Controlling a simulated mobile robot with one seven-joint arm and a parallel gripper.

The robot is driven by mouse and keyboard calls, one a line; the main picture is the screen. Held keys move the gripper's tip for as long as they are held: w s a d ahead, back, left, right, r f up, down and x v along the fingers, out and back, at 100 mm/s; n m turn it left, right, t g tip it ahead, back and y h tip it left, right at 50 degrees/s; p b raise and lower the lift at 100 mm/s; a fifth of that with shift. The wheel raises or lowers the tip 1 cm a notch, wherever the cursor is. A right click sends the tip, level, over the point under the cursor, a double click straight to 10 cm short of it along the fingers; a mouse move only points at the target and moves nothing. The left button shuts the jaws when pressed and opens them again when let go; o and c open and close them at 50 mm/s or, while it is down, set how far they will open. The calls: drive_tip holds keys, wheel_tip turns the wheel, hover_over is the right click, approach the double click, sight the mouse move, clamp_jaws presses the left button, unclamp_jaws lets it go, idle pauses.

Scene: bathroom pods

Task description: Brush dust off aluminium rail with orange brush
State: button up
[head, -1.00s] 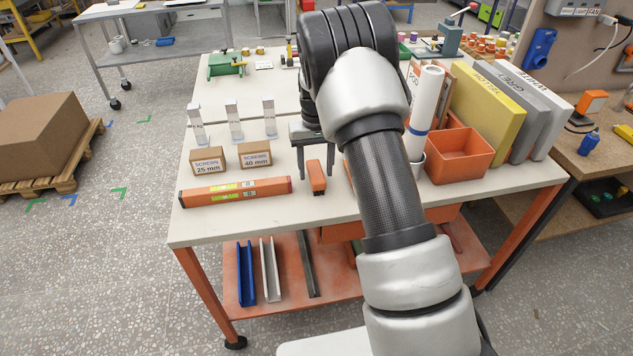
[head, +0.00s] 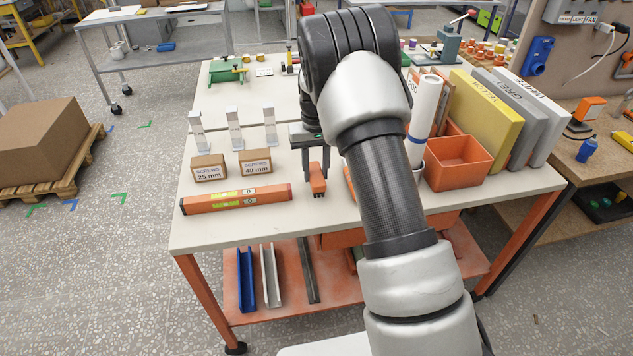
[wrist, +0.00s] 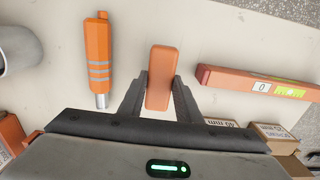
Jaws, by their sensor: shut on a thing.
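The orange brush (head: 317,178) is a small block with a dark edge at its lower end, on or just above the worktable. My gripper (head: 316,170) is shut on it, one finger on each side. The wrist view shows the brush (wrist: 162,77) between the two fingertips (wrist: 160,88); I cannot tell whether it has left the tabletop. A pale silver channel (head: 271,275), which looks like the aluminium rail, lies on the orange lower shelf between a blue channel and a dark bar. Dust on it is too small to make out.
An orange spirit level (head: 236,199) and two screw boxes (head: 256,162) are left of my gripper. A grey-striped orange tool (wrist: 98,50) lies beside the brush. An orange bin (head: 458,165) stands right. My arm hides part of the table (head: 225,232), whose front left is clear.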

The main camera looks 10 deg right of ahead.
sight(316, 173)
drive_tip(key=shift+r+p, duration=1.4)
drive_tip(key=shift+r, duration=1.15)
